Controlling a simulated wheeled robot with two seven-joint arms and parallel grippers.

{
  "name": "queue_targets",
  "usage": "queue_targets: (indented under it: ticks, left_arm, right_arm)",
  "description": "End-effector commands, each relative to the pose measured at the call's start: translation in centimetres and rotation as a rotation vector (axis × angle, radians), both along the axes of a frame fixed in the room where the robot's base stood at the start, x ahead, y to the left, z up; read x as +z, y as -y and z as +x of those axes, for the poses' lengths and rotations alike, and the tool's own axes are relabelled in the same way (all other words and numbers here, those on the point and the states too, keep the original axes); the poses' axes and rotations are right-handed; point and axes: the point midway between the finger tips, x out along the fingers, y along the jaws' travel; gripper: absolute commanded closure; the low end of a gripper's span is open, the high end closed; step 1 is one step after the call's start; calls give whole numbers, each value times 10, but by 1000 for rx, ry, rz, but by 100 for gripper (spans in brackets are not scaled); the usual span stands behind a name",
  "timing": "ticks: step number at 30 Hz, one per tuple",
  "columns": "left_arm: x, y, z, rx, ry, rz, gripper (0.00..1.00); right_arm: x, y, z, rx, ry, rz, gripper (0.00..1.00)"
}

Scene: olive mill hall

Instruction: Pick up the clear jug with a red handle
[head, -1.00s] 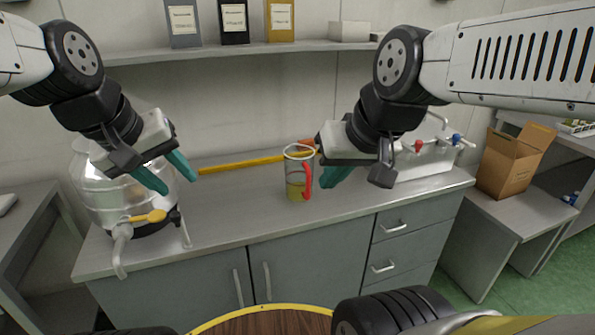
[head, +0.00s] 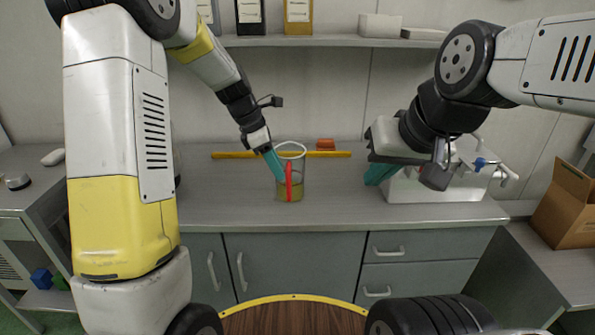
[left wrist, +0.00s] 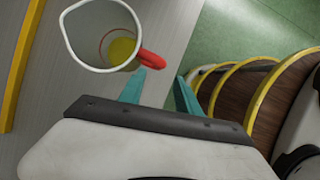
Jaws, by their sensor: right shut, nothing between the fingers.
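The clear jug (head: 299,190) stands upright on the grey counter with yellowish liquid low inside. Its red handle (head: 289,181) faces me. In the left wrist view the jug's white rim (left wrist: 68,43) is seen from above, with the red handle (left wrist: 150,59) pointing towards the fingers. My left gripper (head: 276,168) is beside the jug's left side. Its teal fingers (left wrist: 167,80) are apart with nothing seen between them; one fingertip is close to the handle's end, and I cannot tell if they touch. My right gripper (head: 379,174) is shut and empty, right of the jug.
A yellow bar (head: 335,154) and an orange-red block (head: 326,144) lie behind the jug. A white tank with taps (head: 420,187) stands behind my right gripper. A shelf (head: 330,41) runs above. A cardboard box (head: 568,210) is at the right. The counter in front is clear.

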Motion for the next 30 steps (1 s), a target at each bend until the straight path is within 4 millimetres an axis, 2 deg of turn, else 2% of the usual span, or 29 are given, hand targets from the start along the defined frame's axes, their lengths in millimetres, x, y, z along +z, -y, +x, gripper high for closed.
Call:
queue_targets:
  ticks: [16, 25, 26, 30]
  left_arm:
    - [-64, 26, 4, 1, -3, 0, 60]
    - [-70, 28, 5, 1, 1, 0, 60]
    - [-70, 28, 5, 1, 1, 0, 62]
    - [-70, 28, 5, 1, 0, 0, 90]
  right_arm:
    - [0, 0, 0, 0, 0, 0, 100]
    - [0, 0, 0, 0, 0, 0, 100]
    - [0, 0, 0, 0, 0, 0, 100]
    - [0, 0, 0, 0, 0, 0, 100]
